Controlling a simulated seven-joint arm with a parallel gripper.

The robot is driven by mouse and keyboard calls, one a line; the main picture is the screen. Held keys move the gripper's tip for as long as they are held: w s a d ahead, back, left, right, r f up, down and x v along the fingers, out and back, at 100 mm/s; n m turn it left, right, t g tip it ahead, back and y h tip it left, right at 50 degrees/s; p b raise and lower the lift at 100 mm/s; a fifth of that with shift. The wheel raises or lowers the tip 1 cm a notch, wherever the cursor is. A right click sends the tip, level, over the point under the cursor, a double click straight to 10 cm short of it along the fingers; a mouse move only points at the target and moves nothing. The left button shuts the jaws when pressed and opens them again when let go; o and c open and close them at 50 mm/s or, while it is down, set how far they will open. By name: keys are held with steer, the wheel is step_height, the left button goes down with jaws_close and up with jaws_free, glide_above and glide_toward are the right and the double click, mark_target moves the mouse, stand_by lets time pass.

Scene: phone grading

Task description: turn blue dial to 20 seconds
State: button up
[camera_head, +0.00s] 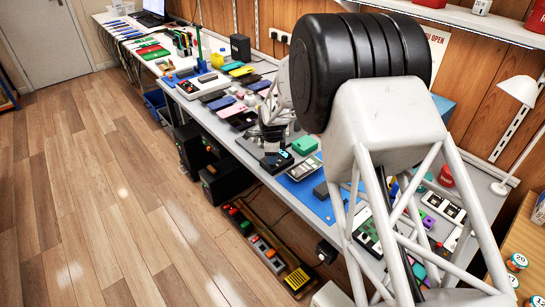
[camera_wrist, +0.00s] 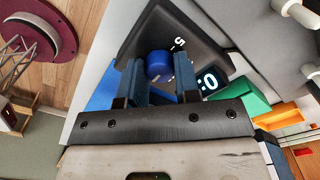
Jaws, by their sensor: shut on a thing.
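The blue dial (camera_wrist: 159,64) sits on a dark timer box (camera_wrist: 150,32) in the wrist view. My gripper (camera_wrist: 160,78) is shut on the dial, one finger on each side of it. A printed mark, apparently a 5, shows above right of the dial. A small lit display (camera_wrist: 209,80) at the right of the box shows a 0 and a colon; the rest of it is not readable. In the head view the dark box (camera_head: 283,160) lies at the table's front edge under my gripper (camera_head: 272,140), where the dial is too hidden to make out.
A green block (camera_head: 304,145) stands right beside the box, and a blue mat (camera_head: 298,188) lies to its right. Phones and a grey device (camera_head: 196,87) crowd the table to the left.

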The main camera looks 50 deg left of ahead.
steer(key=o, duration=0.9)
steer(key=shift+r, duration=0.15)
steer(key=shift+r, duration=3.75)
